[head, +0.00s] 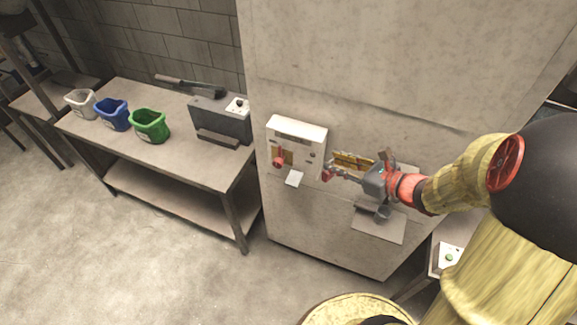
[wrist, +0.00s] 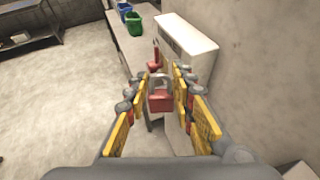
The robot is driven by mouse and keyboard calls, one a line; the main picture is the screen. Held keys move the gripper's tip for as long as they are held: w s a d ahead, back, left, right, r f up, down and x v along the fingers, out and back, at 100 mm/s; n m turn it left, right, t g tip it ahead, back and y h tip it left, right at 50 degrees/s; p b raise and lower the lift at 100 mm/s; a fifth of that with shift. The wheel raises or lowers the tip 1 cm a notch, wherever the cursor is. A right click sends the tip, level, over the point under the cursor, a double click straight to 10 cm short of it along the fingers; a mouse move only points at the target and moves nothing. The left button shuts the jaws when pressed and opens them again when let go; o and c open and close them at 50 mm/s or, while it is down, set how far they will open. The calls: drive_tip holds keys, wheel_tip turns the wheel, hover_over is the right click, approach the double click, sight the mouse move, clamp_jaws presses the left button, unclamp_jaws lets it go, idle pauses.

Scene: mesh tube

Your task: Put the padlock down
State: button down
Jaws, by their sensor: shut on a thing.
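The red padlock (wrist: 160,101) is between the fingertips of my gripper (wrist: 163,78), with its grey shackle upward in the wrist view. In the head view the padlock (head: 327,175) shows as a small red shape at the tips of my gripper (head: 335,170). My gripper is shut on it and holds it in the air, in front of the large pale cabinet and right of the white box. The fingers partly cover the padlock in the head view.
The white box (head: 298,136) on the cabinet (head: 400,70) has a red part (head: 279,162) on its front. A small grey shelf (head: 380,226) juts out below my gripper. A table (head: 180,155) at left bears white, blue (head: 113,114) and green (head: 149,126) bins and a grey device (head: 221,120).

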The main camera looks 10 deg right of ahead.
drive_tip(key=shift+w+a+f, duration=1.25)
drive_tip(key=shift+w+f, duration=0.7)
drive_tip(key=shift+f, duration=0.2)
drive_tip(key=shift+w+a+f, duration=1.25)
drive_tip(key=shift+w+f, duration=0.65)
drive_tip(key=shift+f, duration=0.2)
drive_tip(key=shift+w+a+f, duration=1.25)
drive_tip(key=shift+w+f, duration=0.7)
drive_tip(key=shift+f, duration=0.2)
drive_tip(key=shift+f, duration=0.15)
drive_tip(key=c, duration=1.9)
unclamp_jaws()
drive_tip(key=shift+o, duration=0.5)
